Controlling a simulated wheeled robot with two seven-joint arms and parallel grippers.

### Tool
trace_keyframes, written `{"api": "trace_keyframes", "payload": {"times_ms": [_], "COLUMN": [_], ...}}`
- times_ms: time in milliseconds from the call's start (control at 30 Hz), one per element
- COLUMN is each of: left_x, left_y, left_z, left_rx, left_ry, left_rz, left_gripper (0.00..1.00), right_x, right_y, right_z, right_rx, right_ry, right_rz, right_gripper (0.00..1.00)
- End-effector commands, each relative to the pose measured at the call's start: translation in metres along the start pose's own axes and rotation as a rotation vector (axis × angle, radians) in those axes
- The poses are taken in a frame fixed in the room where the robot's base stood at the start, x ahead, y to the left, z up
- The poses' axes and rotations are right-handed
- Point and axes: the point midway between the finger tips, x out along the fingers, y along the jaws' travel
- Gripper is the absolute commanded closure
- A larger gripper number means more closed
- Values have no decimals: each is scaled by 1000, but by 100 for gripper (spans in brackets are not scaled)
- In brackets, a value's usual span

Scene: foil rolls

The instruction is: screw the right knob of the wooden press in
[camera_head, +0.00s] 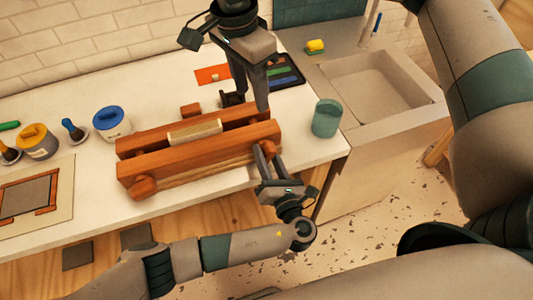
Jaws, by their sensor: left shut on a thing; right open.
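The wooden press (160,166) lies on the white worktop, two reddish-brown beams with a pale block (194,132) between them. Its left knob (143,188) sticks out of the front beam's left end. Its right knob (269,147), at the front beam's right end, is partly hidden by my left gripper. My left gripper (264,156) reaches up from below and is shut on the right knob. My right gripper (249,100) points down from above at the rear beam's right end. It is open; whether it touches the beam is unclear.
A green cup (326,118) stands right of the press, near the worktop's right edge. A dark tray (285,72) and orange card (212,75) lie behind. A blue-lidded jar (111,122) and yellow-lidded jar (37,141) stand left. A sink (385,85) is at right.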

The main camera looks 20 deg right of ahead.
Motion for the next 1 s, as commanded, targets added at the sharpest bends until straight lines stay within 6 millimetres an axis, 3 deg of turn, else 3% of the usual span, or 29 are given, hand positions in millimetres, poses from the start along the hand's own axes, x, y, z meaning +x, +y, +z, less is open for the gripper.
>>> {"api": "trace_keyframes", "payload": {"times_ms": [600,1000], "left_x": [-3,-4], "left_y": [-1,-1], "left_z": [-4,-4], "left_rx": [579,806], "left_ry": [5,4], "left_rz": [-7,-10], "left_gripper": [92,92], "right_x": [0,0], "right_y": [0,0], "right_z": [0,0], "right_rx": [0,0], "right_ry": [0,0], "right_rz": [0,0], "right_gripper": [58,58]}}
